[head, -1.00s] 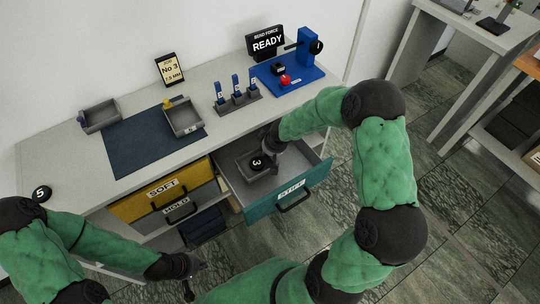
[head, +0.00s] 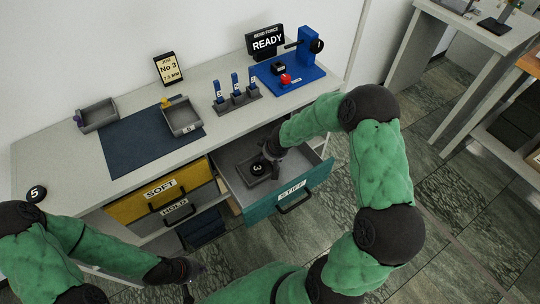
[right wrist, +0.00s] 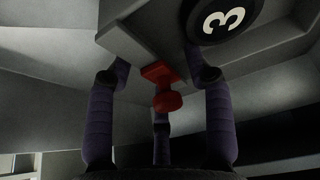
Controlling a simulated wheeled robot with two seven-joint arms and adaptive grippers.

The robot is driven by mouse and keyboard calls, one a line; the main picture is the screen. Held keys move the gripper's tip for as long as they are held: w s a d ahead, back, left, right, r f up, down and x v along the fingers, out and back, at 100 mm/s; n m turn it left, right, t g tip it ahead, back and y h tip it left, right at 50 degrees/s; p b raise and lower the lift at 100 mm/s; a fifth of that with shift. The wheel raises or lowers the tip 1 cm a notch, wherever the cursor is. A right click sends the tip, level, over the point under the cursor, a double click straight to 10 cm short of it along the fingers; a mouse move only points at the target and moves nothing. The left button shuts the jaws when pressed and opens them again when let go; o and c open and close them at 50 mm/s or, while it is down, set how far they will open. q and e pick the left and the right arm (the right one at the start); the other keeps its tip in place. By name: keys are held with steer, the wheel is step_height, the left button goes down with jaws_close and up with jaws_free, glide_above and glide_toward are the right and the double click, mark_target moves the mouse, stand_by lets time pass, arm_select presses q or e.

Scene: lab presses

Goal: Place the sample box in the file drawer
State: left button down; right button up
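The sample box, a small grey tray (head: 256,175) with a black disc marked 3, is inside the open teal drawer labelled STIFF (head: 318,180). In the right wrist view the box (right wrist: 140,45) has a red knob (right wrist: 163,88) on its side, and part of the disc shows. My right gripper (head: 270,150) is down in the drawer at the box. Its fingers (right wrist: 158,85) stand spread around the red knob, with gaps at both sides. Whether the box rests fully on the drawer floor is hard to tell. My left gripper (head: 190,284) is low at the front, small and empty.
Yellow SOFT (head: 160,190) and grey HOLD (head: 175,209) drawers are left of the open one.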

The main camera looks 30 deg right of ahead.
steer(key=shift+r+p, duration=0.35)
steer(key=shift+r, duration=0.1)
steer(key=p+v, duration=0.4)
steer(key=v, duration=0.7)
steer(key=shift+s+p, duration=0.2)
steer(key=shift+p, duration=0.2)
steer(key=shift+r, duration=0.15)
